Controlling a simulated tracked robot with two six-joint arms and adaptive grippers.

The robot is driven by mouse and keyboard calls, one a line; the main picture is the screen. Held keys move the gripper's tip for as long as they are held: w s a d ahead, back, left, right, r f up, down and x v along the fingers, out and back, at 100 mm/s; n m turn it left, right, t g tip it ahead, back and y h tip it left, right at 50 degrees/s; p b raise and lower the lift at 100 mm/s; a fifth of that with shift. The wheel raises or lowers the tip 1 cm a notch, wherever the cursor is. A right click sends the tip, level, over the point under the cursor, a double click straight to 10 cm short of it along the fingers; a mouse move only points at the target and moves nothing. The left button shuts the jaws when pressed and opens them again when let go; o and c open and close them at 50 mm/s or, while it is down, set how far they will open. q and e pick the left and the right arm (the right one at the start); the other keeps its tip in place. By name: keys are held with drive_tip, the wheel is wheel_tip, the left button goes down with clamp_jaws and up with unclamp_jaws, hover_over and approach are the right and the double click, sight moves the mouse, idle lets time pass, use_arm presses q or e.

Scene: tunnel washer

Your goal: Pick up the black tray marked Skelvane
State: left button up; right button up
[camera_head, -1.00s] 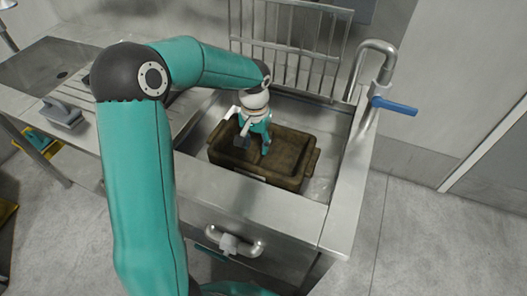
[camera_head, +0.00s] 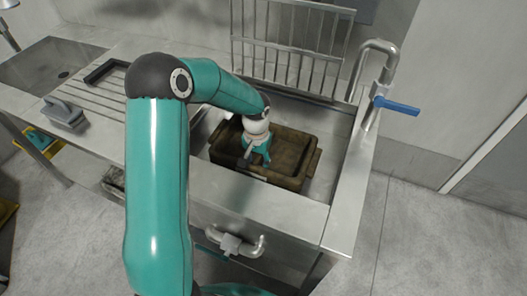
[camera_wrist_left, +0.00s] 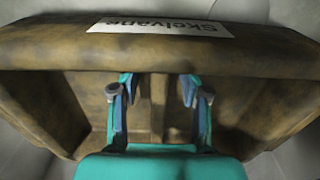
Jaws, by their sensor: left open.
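The Skelvane tray is a deep, brown-stained dark tub (camera_head: 292,155) in the steel sink, with an end handle at its right. In the left wrist view, its near wall (camera_wrist_left: 50,55) carries a white label (camera_wrist_left: 160,27) reading "Skelvane". My left gripper (camera_head: 250,160) is low over the tub's near side, by the near rim. In the left wrist view my left gripper (camera_wrist_left: 152,88) has its two fingers apart, with the tub's wall ahead of them. Whether the fingers touch the wall I cannot tell. My right gripper is out of view.
The sink (camera_head: 335,150) has a tap with a blue lever (camera_head: 396,105) at its right and a wire rack (camera_head: 290,45) behind. A grey handled block (camera_head: 63,114) and a black angled piece (camera_head: 103,72) are on the drainboard at left.

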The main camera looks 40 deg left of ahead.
use_arm(q)
clamp_jaws()
idle(0.3)
